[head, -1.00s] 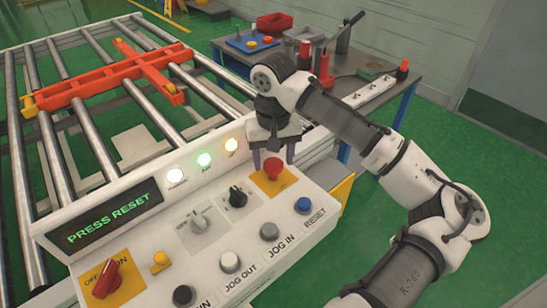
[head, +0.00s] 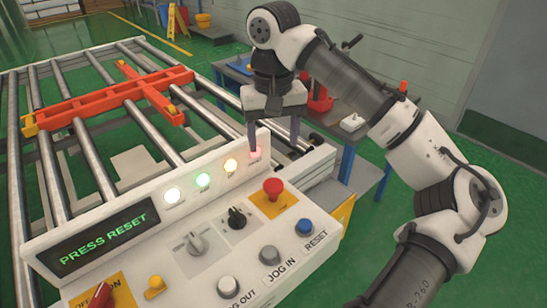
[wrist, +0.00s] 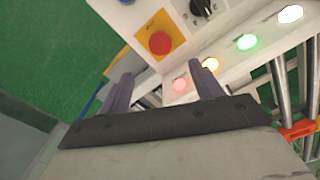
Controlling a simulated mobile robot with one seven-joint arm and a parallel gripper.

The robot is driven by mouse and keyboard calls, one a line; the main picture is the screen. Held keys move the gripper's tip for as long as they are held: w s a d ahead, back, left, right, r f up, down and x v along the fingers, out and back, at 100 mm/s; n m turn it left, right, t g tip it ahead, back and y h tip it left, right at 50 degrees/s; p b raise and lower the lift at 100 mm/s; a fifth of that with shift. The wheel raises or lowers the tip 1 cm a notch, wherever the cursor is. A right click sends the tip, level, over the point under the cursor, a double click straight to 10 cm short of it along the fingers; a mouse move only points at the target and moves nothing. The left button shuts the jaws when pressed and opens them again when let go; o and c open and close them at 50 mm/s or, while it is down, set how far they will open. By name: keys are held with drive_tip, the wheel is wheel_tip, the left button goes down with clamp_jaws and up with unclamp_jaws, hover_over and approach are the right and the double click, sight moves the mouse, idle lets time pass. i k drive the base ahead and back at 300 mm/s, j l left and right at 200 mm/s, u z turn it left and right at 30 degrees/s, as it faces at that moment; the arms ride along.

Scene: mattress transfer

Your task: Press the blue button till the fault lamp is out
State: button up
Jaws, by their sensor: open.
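The blue button (head: 304,227) sits at the right end of the panel's lower row, above the word RESET. In the wrist view it shows only at the top edge (wrist: 127,2). Several lamps stand in a row on the raised panel: white, green, amber and a pink-red lamp (head: 255,154) that looks lit. Their small labels are unreadable, so I cannot confirm which is the fault lamp. The pink-red lamp also shows in the wrist view (wrist: 180,85). My gripper (head: 273,145) is open and empty, pointing down near the pink-red lamp, up and left of the blue button.
A red mushroom button (head: 273,188) on a yellow plate stands between my gripper and the blue button. The display (head: 103,237) reads PRESS RESET. A roller conveyor (head: 100,150) with an orange cross frame lies behind, and a workbench (head: 375,165) stands behind my arm.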

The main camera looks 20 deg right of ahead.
sight(304, 224)
drive_tip(key=k, duration=1)
